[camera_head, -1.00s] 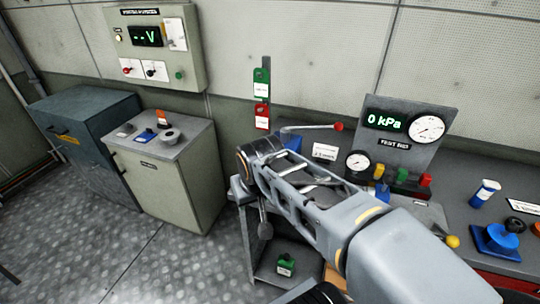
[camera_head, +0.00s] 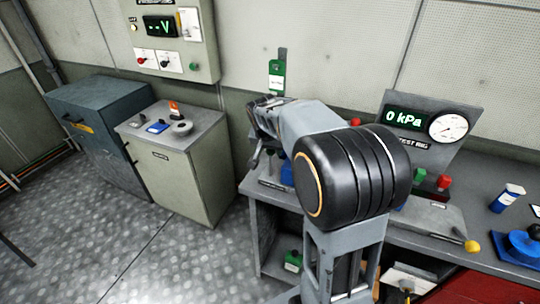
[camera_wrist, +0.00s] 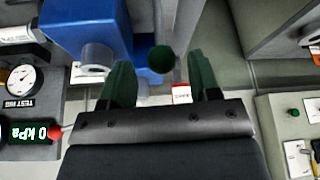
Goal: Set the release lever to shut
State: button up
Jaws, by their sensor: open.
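My gripper (camera_wrist: 158,62) is open in the wrist view, with two dark green fingers apart. A small round dark green knob (camera_wrist: 162,60) shows in the gap between the fingers, closer to the left finger's tip; I cannot tell its depth, and no contact is clear. It appears beside the blue pump body (camera_wrist: 75,30), which has a grey cylinder. The knob may be the end of the release lever; its stem and set position cannot be made out. In the head view my arm covers most of the pump, and the fingers are not clear.
The test rig panel (camera_head: 435,120) reads 0 kPa. A yellow-knobbed lever (camera_head: 472,246) lies along the bench front. A red knob (camera_wrist: 57,132) is near the gripper's left in the wrist view. A cream cabinet (camera_head: 185,165) stands left of the bench, with open floor before it.

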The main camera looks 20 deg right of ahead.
aim_at(271, 155)
jog(key=shift+x, duration=2.75)
grip_shut()
